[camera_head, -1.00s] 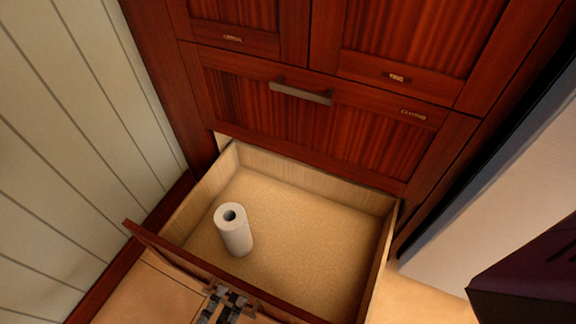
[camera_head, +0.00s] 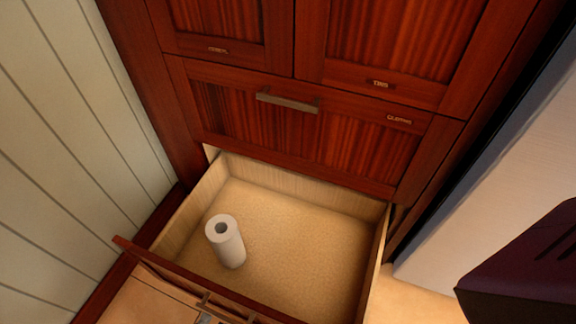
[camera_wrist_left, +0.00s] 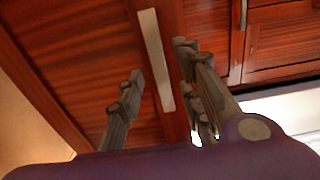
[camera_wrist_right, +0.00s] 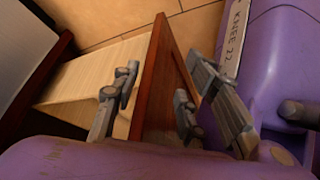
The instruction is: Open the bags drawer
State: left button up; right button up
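An open drawer (camera_head: 176,226) juts out low from the cabinet, its front panel (camera_head: 172,272) toward me. A white paper roll (camera_head: 232,250) stands inside it. The bags label is not readable in any view. In the right wrist view, my right gripper (camera_wrist_right: 156,100) is open, with a red-brown drawer panel (camera_wrist_right: 160,75) seen between its fingers; contact cannot be told. My left gripper (camera_wrist_left: 160,80) is open in the left wrist view, with a bar handle (camera_wrist_left: 155,60) between its fingers in the picture; its distance is unclear. In the head view, the grippers are almost entirely out of frame.
A closed drawer (camera_head: 225,115) labelled "cloths" sits above the open one, with a bar handle (camera_head: 288,100) and cupboard doors (camera_head: 385,50) over it. A panelled wall (camera_head: 70,150) is close on the left. A pale appliance (camera_head: 480,200) stands on the right.

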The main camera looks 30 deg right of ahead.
pick_arm(q)
jog(key=v, duration=0.8)
jog(key=shift+a, duration=0.1)
